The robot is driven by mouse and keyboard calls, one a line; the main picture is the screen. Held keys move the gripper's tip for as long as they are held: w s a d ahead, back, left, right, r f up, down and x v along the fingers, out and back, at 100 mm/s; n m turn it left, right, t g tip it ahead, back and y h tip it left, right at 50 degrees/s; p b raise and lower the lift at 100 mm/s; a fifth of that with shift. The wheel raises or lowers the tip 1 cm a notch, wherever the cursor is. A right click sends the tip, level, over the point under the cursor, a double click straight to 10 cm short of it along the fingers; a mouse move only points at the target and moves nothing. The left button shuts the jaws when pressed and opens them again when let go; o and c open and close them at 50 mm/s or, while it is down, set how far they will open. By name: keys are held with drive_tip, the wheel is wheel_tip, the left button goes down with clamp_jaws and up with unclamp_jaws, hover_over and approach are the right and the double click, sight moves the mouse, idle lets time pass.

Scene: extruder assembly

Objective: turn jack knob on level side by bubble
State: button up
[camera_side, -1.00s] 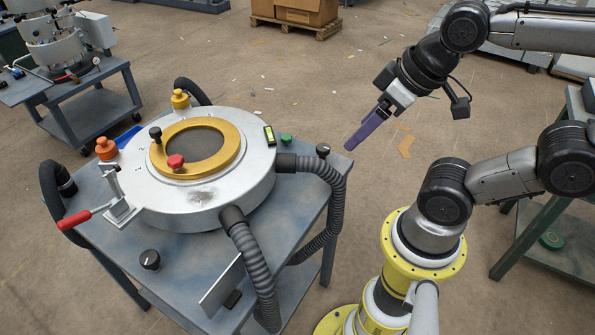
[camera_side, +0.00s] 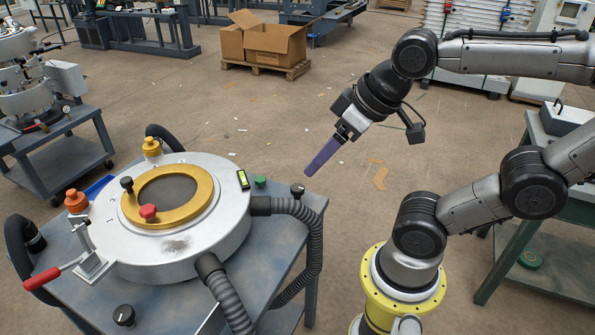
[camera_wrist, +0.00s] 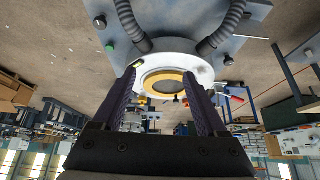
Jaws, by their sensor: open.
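A round metal drum (camera_side: 215,240) with a gold ring (camera_side: 203,200) on top stands on a blue-grey cart. The bubble level (camera_side: 242,180), a small yellow-green vial in a black frame, sits on the drum's right rim. A green knob (camera_side: 261,181) and a black knob (camera_side: 297,190) are on the cart right of it; both also show in the wrist view, green (camera_wrist: 110,47) and black (camera_wrist: 100,22). I cannot tell which knob is the jack's. My gripper (camera_side: 308,172), with purple fingers, is open, empty and raised to the right of the cart, apart from everything.
Ribbed black hoses (camera_side: 312,240) run from the drum down the cart's right and front. A red-handled clamp (camera_side: 60,272) and another black knob (camera_side: 124,315) are at the left and front.

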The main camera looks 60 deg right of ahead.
drive_tip(key=w+d+m+g, duration=0.15)
drive_tip(key=w+d, duration=0.25)
drive_tip(key=w, duration=0.5)
drive_tip(key=m+g, duration=0.5)
hover_over(297, 187)
wheel_tip(297, 187, down, 18)
drive_tip(key=shift+w+f, duration=0.1)
drive_tip(key=shift+d+m, duration=0.15)
drive_tip(key=shift+m, duration=0.1)
drive_tip(key=shift+f, duration=3.9)
drive_tip(key=c, duration=1)
